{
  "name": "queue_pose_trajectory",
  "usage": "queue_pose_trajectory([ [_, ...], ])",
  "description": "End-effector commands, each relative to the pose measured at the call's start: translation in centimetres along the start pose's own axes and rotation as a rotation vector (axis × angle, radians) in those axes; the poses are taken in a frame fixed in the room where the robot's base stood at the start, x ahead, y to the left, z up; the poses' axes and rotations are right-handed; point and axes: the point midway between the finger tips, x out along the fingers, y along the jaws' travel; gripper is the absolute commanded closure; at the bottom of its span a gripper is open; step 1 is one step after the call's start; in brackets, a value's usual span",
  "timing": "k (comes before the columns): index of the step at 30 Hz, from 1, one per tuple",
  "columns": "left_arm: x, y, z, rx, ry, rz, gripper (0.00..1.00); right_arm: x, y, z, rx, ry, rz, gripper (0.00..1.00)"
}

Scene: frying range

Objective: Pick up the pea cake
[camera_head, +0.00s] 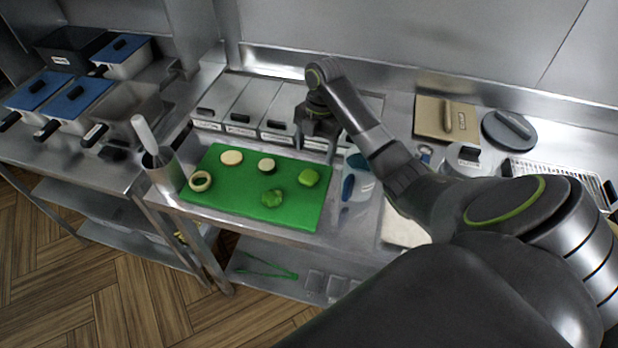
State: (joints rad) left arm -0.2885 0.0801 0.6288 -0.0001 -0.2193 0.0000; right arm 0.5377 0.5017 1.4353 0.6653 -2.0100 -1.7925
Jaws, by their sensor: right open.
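A round, smooth green patty, which looks like the pea cake (309,177), lies near the right end of the green cutting board (222,195). A more ragged green piece (272,198) lies to its left, closer to the board's front edge. My right gripper (319,137) is open and points down, behind and above the round green patty, in front of the steel lidded containers. It is apart from the patty, and its fingertips are small and dark in this view. My left gripper is not in view.
The board also holds a pale ring (200,181), a pale disc (231,157) and a dark-sided disc (266,165). A steel holder (163,175) with a white-handled tool stands left of it. Lidded steel containers (241,106) line the back. A blue-handled tool (348,187) lies at right.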

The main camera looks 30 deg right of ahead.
Motion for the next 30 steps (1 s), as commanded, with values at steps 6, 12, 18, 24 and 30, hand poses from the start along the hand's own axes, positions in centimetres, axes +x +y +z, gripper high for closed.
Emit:
queue_pose_trajectory([
  [6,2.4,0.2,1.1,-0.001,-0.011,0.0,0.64,2.7,0.0,0.0,0.0,0.001,0.0,0.29],
  [12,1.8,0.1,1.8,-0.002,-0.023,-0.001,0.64,3.9,0.0,-0.5,0.0,0.004,-0.003,0.29],
  [18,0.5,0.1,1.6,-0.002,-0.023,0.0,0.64,6.8,0.1,-1.0,0.001,0.004,-0.003,0.29],
  [24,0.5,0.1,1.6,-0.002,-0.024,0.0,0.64,7.9,0.1,-0.9,-0.002,0.001,-0.002,0.29],
  [30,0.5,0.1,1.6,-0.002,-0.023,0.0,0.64,7.9,0.1,-0.9,-0.002,0.001,-0.001,0.36],
])
